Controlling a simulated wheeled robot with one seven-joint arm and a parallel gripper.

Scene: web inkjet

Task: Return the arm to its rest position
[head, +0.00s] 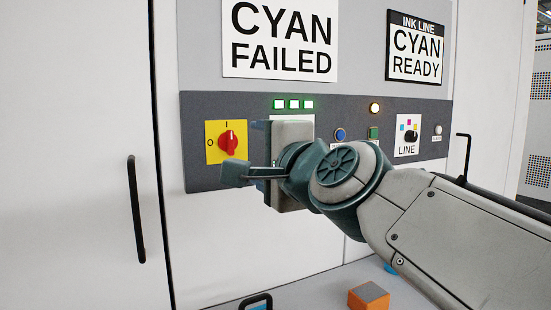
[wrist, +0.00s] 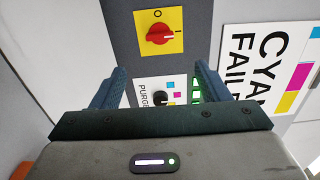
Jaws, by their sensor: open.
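My arm reaches in from the right in the head view, and my gripper (head: 259,140) is in front of the dark control strip. In the wrist view my gripper (wrist: 158,92) has its two blue-grey fingers spread apart with nothing between them. Behind the gap is a black selector knob (wrist: 183,95) on a white plate marked PURGE. The knob is hidden behind my gripper in the head view. I cannot tell the exact gap between fingers and panel.
A red rotary switch (head: 229,141) on a yellow plate is left of my gripper. The LINE selector (head: 410,136) and buttons are to the right. A black door handle (head: 136,209) stands out at left. An orange block (head: 368,297) lies below my arm. Signs read CYAN FAILED (head: 280,40) and CYAN READY (head: 415,52).

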